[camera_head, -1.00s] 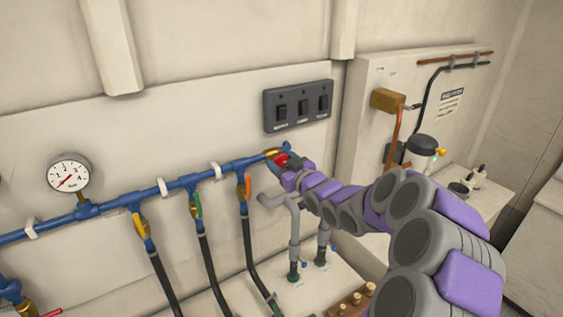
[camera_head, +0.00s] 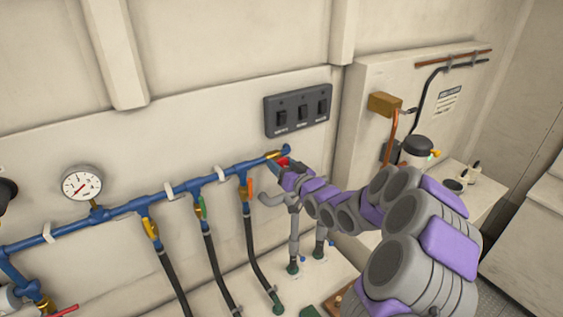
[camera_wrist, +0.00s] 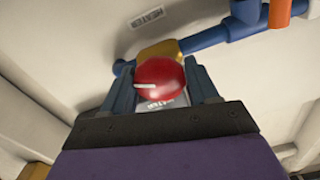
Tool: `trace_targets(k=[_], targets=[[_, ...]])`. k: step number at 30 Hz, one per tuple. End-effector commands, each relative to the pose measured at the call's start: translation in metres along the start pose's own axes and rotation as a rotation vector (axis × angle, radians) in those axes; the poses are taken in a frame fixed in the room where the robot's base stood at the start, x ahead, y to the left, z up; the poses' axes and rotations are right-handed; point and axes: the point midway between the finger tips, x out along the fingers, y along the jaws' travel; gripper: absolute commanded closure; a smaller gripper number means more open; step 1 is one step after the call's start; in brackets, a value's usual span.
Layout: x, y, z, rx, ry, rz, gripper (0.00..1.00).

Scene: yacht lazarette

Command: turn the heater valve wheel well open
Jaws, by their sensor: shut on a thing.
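The heater valve wheel (camera_wrist: 162,78) is red and round with a white mark on it. It sits on a brass valve body (camera_wrist: 160,48) at the end of the blue pipe, under a label reading HEATER (camera_wrist: 147,13). My gripper (camera_wrist: 161,95) has a finger on each side of the wheel and is shut on it.
The blue pipe (camera_head: 125,209) carries a white gauge (camera_head: 82,184) and several small levers, with black hoses hanging below. A black switch panel (camera_head: 298,108) is above my gripper. Grey pipes (camera_head: 293,225) stand just below it.

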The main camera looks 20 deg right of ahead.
Motion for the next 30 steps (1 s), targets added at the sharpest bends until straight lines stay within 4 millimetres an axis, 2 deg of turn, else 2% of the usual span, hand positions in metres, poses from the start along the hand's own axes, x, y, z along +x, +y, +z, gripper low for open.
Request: trace_targets(k=[5, 6, 12, 23, 30], targets=[[0.0, 0.001, -0.001, -0.001, 0.004, 0.002, 0.72], [0.0, 0.001, -0.001, -0.001, 0.004, 0.002, 0.38], [0.0, 0.001, -0.001, -0.002, 0.002, 0.002, 0.19], [-0.004, 0.001, -0.001, -0.002, 0.001, 0.002, 0.18], [-0.035, 0.002, -0.001, -0.001, 0.0, 0.004, 0.18]])
